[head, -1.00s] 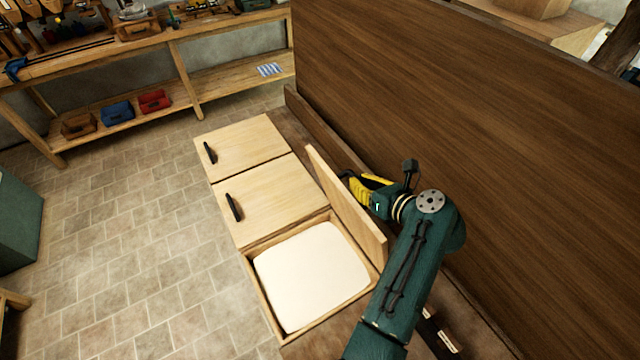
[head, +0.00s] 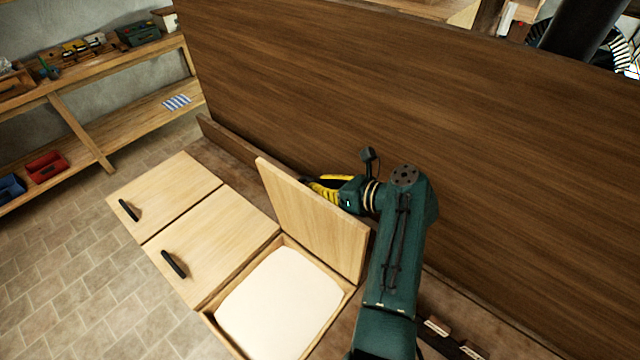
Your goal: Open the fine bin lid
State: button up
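A row of wooden bins stands along the dark wooden wall. The nearest bin (head: 347,292) is open and shows a smooth off-white fill (head: 280,303). Its pale wooden lid (head: 312,220) stands up steeply along the bin's wall side. I cannot read which bin is the fine one. My yellow and dark gripper (head: 325,189) is on the wall side of the raised lid, near its upper edge. The lid hides part of it, so contact and finger opening cannot be seen.
Two other bins have shut lids with black handles: the middle lid (head: 208,240) and the far lid (head: 163,192). The tall brown wall (head: 430,130) stands close behind my gripper. A wooden shelf (head: 110,110) stands at the back left. The tiled floor on the left is clear.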

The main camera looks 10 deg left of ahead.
jog(key=shift+o, duration=1)
jog(key=shift+s+a+f, duration=0.1)
jog(key=shift+f, duration=0.1)
jog(key=shift+r, duration=0.1)
jog(key=v, duration=1.2)
